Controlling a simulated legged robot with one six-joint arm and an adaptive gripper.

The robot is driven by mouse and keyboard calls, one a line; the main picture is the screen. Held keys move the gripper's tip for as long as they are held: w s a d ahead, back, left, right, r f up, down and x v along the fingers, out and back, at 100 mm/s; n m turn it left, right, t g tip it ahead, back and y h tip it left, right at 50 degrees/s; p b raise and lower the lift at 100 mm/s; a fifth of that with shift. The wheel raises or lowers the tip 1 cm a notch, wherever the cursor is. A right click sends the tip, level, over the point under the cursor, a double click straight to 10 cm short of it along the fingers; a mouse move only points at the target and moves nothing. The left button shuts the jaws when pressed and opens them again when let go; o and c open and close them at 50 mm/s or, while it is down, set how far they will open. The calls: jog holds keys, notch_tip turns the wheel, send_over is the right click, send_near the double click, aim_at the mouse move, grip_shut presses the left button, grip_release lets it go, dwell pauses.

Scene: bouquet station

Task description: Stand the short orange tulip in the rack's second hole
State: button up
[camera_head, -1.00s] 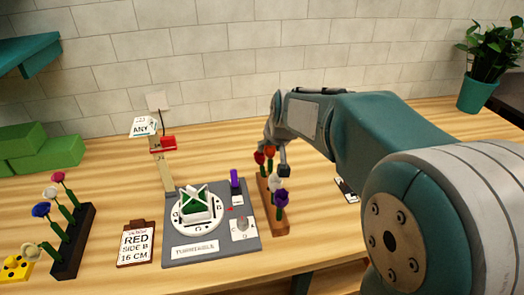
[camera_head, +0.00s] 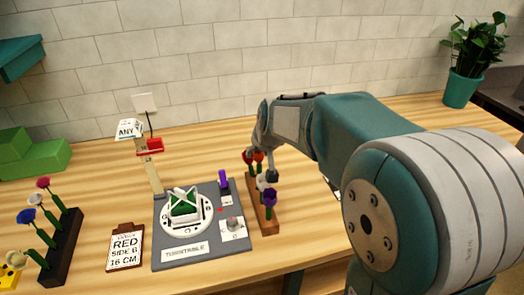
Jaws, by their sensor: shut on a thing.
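The brown wooden rack (camera_head: 269,221) stands just right of the turntable board, running away from me. A purple flower (camera_head: 270,197) stands at its near end, with a white flower (camera_head: 262,181) behind it. A red tulip (camera_head: 247,157) and the orange tulip (camera_head: 258,156) show close together over the rack's far end. My gripper (camera_head: 264,161) is at the orange tulip, above that far end, and is shut on it. The fingers hide much of its stem and the holes below. I cannot tell whether its stem is in a hole.
A dark rack (camera_head: 65,246) with several flowers is at far left. A potted plant (camera_head: 461,90) stands back right.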

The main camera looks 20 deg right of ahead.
aim_at(257, 163)
jog(key=shift+a+f, duration=0.15)
jog(key=shift+a, duration=0.75)
dwell(0.5)
jog(key=shift+f, duration=0.1)
jog(key=shift+d, duration=0.1)
jog(key=shift+d+f, duration=0.1)
jog(key=shift+d, duration=0.3)
jog(key=shift+a, duration=0.1)
dwell(0.4)
jog(key=shift+d+f, duration=0.2)
jog(key=shift+f, duration=1.3)
dwell(3.2)
